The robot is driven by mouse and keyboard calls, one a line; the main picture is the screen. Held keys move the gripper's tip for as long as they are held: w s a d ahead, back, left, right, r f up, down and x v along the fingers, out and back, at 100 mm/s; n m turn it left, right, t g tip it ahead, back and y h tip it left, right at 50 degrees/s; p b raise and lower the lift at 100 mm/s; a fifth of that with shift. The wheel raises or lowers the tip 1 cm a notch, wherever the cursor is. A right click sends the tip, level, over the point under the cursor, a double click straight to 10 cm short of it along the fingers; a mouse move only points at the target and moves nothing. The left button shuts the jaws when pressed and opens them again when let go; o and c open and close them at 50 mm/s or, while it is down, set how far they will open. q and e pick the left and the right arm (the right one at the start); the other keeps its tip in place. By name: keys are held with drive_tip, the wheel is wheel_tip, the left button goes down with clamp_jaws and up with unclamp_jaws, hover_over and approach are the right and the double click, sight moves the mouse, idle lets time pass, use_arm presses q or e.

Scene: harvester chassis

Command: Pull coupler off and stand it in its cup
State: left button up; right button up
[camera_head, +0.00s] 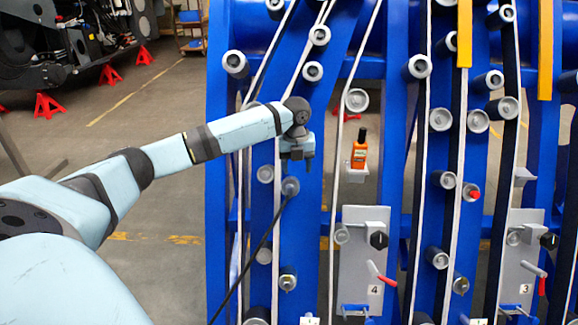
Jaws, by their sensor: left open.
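A grey coupler (290,187) sits on a blue upright of the chassis, left of centre, with a black hose (262,241) running from it down to the lower left. My left gripper (297,165) hangs just above the coupler, pointing down. It is open, looks empty and appears apart from the coupler. I cannot tell for sure which fitting is the coupler's cup. A small grey holder (346,176) to the right has an orange bottle (359,150) standing in it. My right gripper is not in view.
Blue uprights (220,130) carry pale belts and several grey rollers (235,64) around the gripper. A grey plate marked 4 (364,250) with a red lever (381,274) is at lower right. Another plate (523,250) is farther right.

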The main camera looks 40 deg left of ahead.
sight(288, 195)
use_arm(q)
drive_tip(key=shift+m+g, duration=0.3)
drive_tip(key=shift+m, duration=0.1)
drive_tip(key=a+f, duration=0.1)
drive_tip(key=f, duration=0.2)
drive_tip(key=f+b, duration=0.1)
drive_tip(key=f, duration=0.3)
drive_tip(key=a+f, duration=0.1)
drive_tip(key=f, duration=0.3)
drive_tip(key=shift+s+a+f, duration=0.1)
drive_tip(key=shift+s+a, duration=0.1)
drive_tip(key=shift+a, duration=0.15)
clamp_jaws()
drive_tip(key=shift+s+d+r+p, duration=0.15)
drive_tip(key=shift+s+r+p, duration=0.05)
drive_tip(key=shift+r+p, duration=0.15)
drive_tip(key=shift+s+d+r+p, duration=0.7)
drive_tip(key=shift+s+p, duration=0.2)
drive_tip(key=shift+p, duration=1)
drive_tip(key=shift+s+d+f, duration=0.1)
drive_tip(key=shift+d, duration=0.05)
